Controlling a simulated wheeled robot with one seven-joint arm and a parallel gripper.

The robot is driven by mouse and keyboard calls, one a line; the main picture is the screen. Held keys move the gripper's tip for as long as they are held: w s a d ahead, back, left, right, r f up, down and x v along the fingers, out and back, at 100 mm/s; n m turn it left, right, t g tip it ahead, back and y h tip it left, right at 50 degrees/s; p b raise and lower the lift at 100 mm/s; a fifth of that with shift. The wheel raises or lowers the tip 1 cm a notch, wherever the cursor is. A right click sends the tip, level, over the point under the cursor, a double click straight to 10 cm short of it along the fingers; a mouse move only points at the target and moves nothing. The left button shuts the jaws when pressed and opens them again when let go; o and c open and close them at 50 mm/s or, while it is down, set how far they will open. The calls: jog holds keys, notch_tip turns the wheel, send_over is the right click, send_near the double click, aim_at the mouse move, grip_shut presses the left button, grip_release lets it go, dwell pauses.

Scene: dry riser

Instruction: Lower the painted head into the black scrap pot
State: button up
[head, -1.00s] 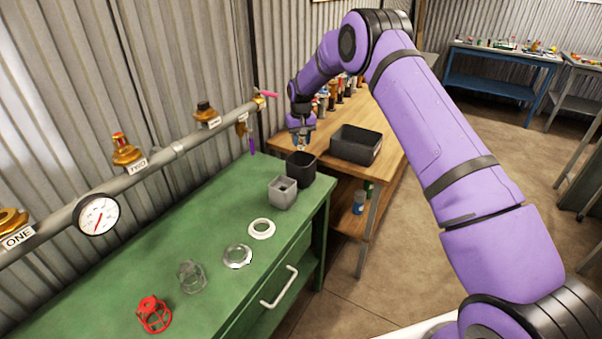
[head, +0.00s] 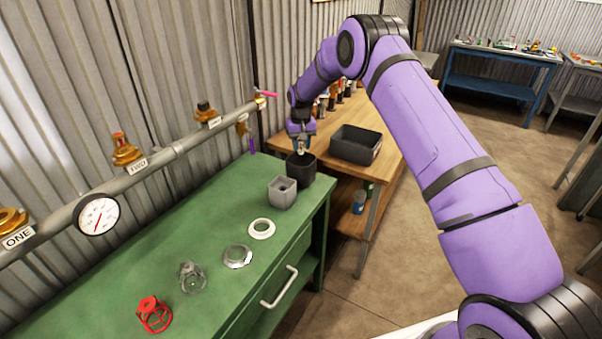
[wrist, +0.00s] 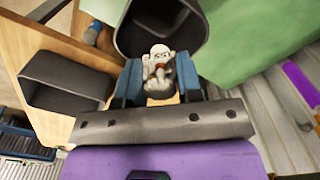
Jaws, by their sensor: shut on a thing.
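The black scrap pot (head: 301,170) stands on the green bench near its far right corner; it also shows in the wrist view (wrist: 201,38). My gripper (head: 302,148) is right at the pot's mouth, pointing down. In the wrist view its two blue fingers (wrist: 158,78) are shut on the painted head (wrist: 160,62), a small pale grey-white piece with reddish-brown marks. The head shows against the pot's opening. How deep it sits relative to the rim is hard to tell, and its lower part is hidden.
A grey square pot (head: 283,193) stands just in front of the black one. A dark open bin (head: 356,145) is on the wooden table to the right. A white ring (head: 262,229), a metal ring (head: 238,256) and a red cage (head: 154,314) lie on the bench. The pipe runs along the wall.

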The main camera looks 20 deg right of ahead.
aim_at(301, 153)
jog(key=shift+f, duration=3.35)
jog(key=shift+f, duration=1.75)
jog(key=o, duration=1.1)
